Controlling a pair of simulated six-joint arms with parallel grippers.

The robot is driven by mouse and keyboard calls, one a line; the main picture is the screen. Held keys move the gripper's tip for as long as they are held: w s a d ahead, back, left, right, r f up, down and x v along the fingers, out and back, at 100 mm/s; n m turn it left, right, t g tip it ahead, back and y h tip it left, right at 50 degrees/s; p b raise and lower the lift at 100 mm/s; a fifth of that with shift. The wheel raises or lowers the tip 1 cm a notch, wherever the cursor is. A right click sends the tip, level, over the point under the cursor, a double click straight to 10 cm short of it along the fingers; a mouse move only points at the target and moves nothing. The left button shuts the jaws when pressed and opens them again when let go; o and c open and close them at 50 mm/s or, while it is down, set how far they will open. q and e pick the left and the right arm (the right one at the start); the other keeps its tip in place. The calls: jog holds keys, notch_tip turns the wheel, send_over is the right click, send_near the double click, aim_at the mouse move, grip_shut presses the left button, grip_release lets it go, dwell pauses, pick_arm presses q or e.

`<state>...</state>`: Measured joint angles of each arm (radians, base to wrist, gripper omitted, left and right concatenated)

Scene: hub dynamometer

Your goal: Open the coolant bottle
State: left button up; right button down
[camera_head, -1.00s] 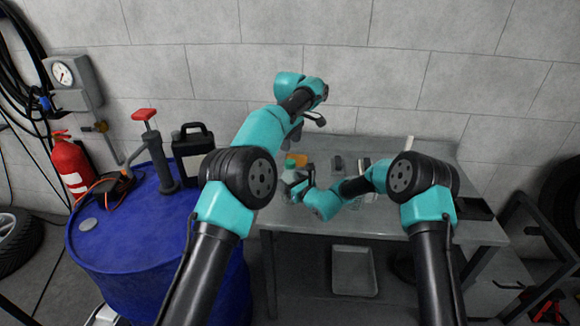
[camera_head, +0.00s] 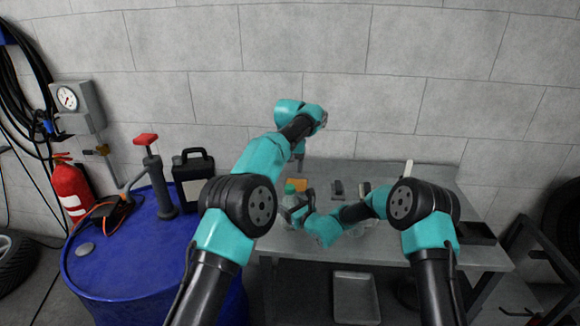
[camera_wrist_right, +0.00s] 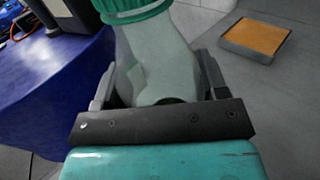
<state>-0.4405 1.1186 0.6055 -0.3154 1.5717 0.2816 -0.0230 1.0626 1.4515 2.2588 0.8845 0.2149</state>
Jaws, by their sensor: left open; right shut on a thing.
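The coolant bottle is pale and translucent with a green cap. In the head view its green cap (camera_head: 291,187) shows above the right gripper, on the left part of the grey table. My right gripper (camera_head: 296,210) is shut on the bottle's body from the right. In the right wrist view the bottle's body (camera_wrist_right: 155,60) stands between the two fingers, and its ribbed green cap (camera_wrist_right: 135,10) is at the top edge. My left gripper (camera_head: 300,160) is open and points down above and behind the cap, apart from it. Its fingertips are small and partly hidden by the arm.
An orange-topped block (camera_wrist_right: 258,38) lies behind the bottle. Small dark items (camera_head: 338,188) lie on the table (camera_head: 400,255), and a black tray (camera_head: 478,232) is at its right. A blue drum (camera_head: 125,255) with a black canister (camera_head: 192,175) and a red-handled pump (camera_head: 157,180) stands left.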

pick_arm(q)
jog(key=m, duration=0.7)
jog(key=shift+m, duration=0.4)
jog(key=m, duration=0.3)
jog(key=shift+m, duration=0.4)
jog(key=m, duration=0.3)
jog(key=shift+m, duration=0.4)
jog(key=m, duration=0.3)
jog(key=shift+m, duration=0.4)
jog(key=m, duration=0.3)
jog(key=shift+m, duration=0.4)
jog(key=m, duration=0.3)
jog(key=shift+m, duration=0.4)
jog(key=m, duration=0.3)
jog(key=shift+m, duration=0.4)
